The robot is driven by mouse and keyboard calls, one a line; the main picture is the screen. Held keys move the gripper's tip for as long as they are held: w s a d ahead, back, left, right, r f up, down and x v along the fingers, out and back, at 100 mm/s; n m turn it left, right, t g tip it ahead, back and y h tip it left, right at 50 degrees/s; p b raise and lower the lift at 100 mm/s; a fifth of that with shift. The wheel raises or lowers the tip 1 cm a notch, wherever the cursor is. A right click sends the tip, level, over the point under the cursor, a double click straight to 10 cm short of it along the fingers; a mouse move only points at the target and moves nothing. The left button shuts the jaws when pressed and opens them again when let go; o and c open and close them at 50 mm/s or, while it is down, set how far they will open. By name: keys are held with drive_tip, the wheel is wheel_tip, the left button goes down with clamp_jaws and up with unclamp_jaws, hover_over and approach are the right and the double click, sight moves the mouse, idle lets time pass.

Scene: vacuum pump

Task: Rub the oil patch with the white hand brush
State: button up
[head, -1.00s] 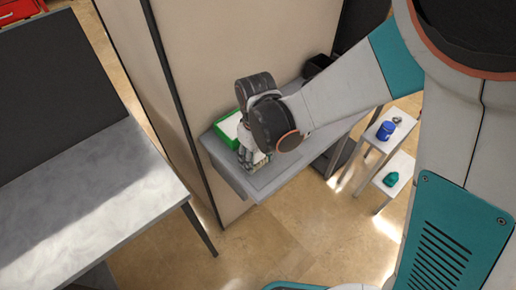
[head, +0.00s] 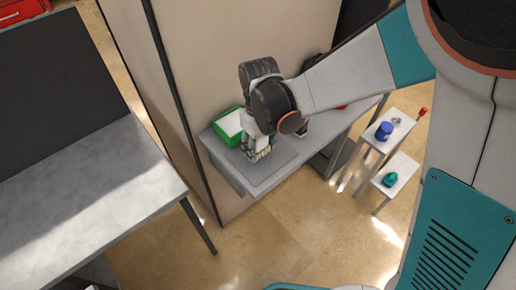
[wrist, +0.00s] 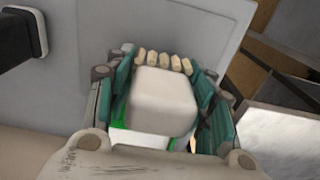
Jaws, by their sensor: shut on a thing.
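My gripper (head: 258,153) is low over the grey bench at the wall, just right of a green bin. In the wrist view my gripper (wrist: 164,75) has its teal fingers on both sides of the white hand brush (wrist: 163,100). The brush shows as a rounded white block with a row of cream bristle tufts at its far edge. In the head view the brush is mostly hidden by the gripper. I cannot tell whether the bristles touch the surface. I cannot make out the oil patch in either view.
The green bin (head: 219,137) with something white in it stands close left of the gripper. The bench top (head: 272,178) is clear in front. A blue container (head: 384,131) and a teal item (head: 390,179) stand on small stands at right. A grey table (head: 90,190) is at left.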

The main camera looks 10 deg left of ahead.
drive_tip(key=shift+w+d+r+p, duration=0.15)
drive_tip(key=shift+r+p, duration=0.3)
drive_tip(key=shift+r, duration=0.5)
drive_tip(key=shift+r+p, duration=1.15)
drive_tip(key=shift+r, duration=0.7)
